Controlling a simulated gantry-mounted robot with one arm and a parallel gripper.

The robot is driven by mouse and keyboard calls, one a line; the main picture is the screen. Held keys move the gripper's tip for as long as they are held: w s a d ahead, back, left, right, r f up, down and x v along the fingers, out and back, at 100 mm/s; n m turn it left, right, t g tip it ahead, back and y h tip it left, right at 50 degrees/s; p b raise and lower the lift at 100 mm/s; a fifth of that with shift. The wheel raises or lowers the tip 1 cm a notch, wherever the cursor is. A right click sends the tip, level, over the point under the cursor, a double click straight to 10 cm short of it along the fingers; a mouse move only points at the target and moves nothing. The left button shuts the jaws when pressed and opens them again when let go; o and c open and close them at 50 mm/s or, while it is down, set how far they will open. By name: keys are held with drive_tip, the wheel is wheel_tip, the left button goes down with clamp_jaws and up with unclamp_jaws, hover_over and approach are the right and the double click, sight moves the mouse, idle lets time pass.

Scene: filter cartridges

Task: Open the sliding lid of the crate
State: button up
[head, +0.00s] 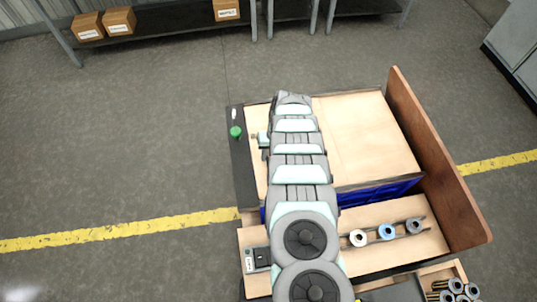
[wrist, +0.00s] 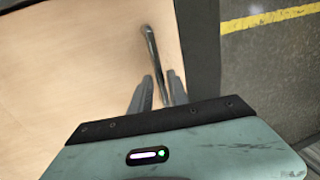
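The crate's lid appears to be the pale wooden panel (head: 365,130) in the head view; my arm covers part of it. A strip of blue (head: 385,192) shows along its near edge. In the wrist view, a dark bar handle (wrist: 151,48) lies on the pale wood surface (wrist: 70,70). My gripper (wrist: 160,74) is open, with one finger on each side of the handle's near end. Whether either finger touches the handle I cannot tell. The handle is hidden in the head view.
A brown upright board (head: 435,160) borders the right side. Near it, a rack holds a white roll (head: 358,238), a blue roll (head: 386,232) and a grey roll (head: 414,226). A green button (head: 236,132) sits on a dark strip at left. Several cartridges (head: 456,286) lie at lower right.

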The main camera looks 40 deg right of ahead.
clamp_jaws()
idle(1.1)
